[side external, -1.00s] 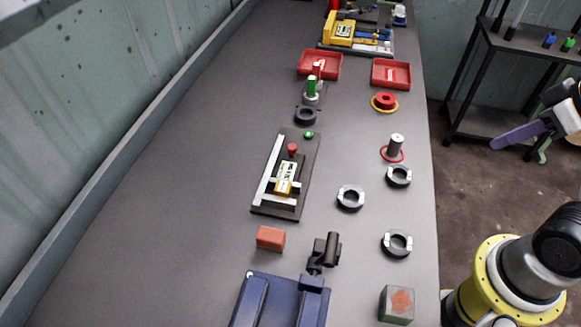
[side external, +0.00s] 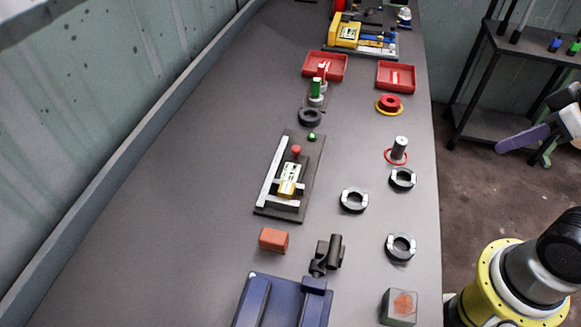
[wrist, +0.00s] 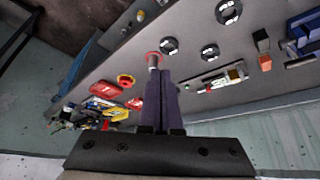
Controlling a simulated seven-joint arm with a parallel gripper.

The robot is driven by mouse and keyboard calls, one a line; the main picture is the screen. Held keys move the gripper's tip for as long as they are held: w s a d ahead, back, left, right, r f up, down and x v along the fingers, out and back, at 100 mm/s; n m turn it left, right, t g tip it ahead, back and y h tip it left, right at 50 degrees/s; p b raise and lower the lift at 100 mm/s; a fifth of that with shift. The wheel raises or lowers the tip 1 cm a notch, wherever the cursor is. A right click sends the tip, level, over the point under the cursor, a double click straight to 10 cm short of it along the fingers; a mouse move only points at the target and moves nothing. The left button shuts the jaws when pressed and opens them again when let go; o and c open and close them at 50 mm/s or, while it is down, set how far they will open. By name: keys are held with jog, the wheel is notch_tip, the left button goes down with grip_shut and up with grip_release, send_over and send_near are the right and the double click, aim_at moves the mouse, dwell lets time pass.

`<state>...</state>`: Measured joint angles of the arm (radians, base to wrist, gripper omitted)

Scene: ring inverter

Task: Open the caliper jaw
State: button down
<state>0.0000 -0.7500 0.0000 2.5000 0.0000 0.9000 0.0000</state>
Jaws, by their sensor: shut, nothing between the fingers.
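The caliper (side external: 267,187) lies on a dark base plate (side external: 309,168) in the middle of the bench, with a pale L-shaped bar, a yellow-and-white slider (side external: 289,180) and a red knob (side external: 296,151). A small green button (side external: 312,137) sits at the plate's far end. I cannot tell how wide the jaw stands. The caliper also shows in the wrist view (wrist: 215,80), right of my fingers. My gripper (side external: 500,146) is off the bench's right side, well away from the caliper. Its purple fingers (wrist: 159,78) are shut and empty.
Several dark rings (side external: 354,201) lie right of the caliper. A grey post (side external: 399,147) stands in a red ring. Red trays (side external: 396,77) and a yellow device (side external: 348,33) are farther back. An orange block (side external: 273,240) and a blue fixture (side external: 282,302) are nearer. The bench's left side is clear.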

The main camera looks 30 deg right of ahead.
dwell(0.3)
jog(key=c, duration=1.2)
grip_release()
jog(key=shift+s, duration=0.15)
jog(key=o, duration=0.5)
jog(key=r, duration=0.1)
jog(key=w+r, duration=0.1)
jog(key=r, duration=0.2)
jog(key=shift+w, duration=0.3)
jog(key=w+a+r+n+g, duration=0.1)
jog(key=w+a+r, duration=0.25)
jog(key=w, duration=0.45)
jog(key=w+a+r+n+g, duration=0.15)
jog(key=w+r, duration=0.25)
jog(key=w, duration=0.4)
jog(key=n+g, duration=0.3)
jog(key=n, duration=0.1)
send_over(297, 148)
notch_tip(297, 148, down, 14)
jog(key=shift+m, duration=0.25)
notch_tip(297, 148, down, 14)
jog(key=shift+r, duration=0.2)
